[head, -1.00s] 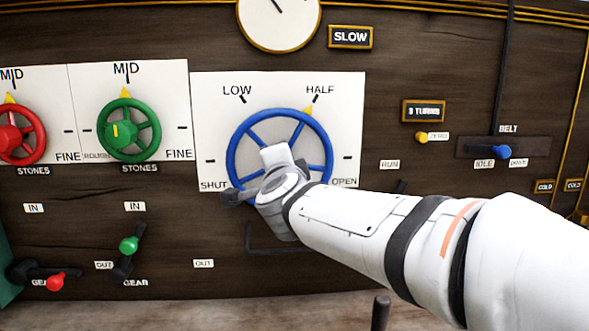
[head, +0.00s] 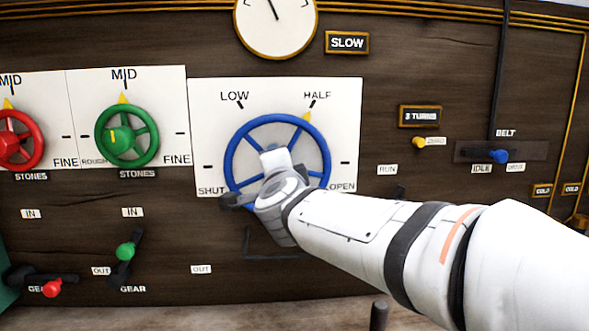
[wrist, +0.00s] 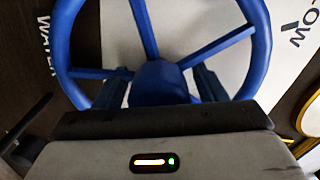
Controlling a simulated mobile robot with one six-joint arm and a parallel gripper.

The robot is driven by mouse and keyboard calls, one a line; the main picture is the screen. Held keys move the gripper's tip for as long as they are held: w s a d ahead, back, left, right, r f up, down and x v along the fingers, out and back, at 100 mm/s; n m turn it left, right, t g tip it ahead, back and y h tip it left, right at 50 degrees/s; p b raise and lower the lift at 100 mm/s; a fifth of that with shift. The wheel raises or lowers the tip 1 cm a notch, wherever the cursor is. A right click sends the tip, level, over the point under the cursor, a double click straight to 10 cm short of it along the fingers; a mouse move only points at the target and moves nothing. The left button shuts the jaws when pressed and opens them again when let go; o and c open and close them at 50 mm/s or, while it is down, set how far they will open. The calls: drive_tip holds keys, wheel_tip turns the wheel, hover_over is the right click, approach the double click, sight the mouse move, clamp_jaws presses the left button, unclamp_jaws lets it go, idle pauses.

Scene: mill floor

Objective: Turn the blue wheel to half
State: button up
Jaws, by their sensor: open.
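The blue wheel (head: 229,150) is on a white panel (head: 345,100) marked SHUT, LOW, HALF and OPEN. Its yellow pointer (head: 306,117) is at the upper right, pointing close to the HALF mark (head: 313,103). My gripper (head: 277,168) is in front of the wheel's lower middle, and its fingers are mostly hidden in the head view. In the wrist view, the open fingers (wrist: 160,88) are on either side of the blue hub (wrist: 158,78), with spokes fanning out beyond. I cannot tell whether the fingers touch it.
A green wheel (head: 104,140) and a red wheel (head: 38,140) are to the left. Levers with a green knob (head: 125,251) and a red knob (head: 52,288) are lower left. A yellow knob (head: 419,143) and a blue belt knob (head: 499,156) are to the right.

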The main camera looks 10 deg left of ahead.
drive_tip(key=p+v, duration=0.1)
drive_tip(key=v, duration=0.6)
drive_tip(key=shift+s, duration=0.35)
drive_tip(key=shift+s+d, duration=0.1)
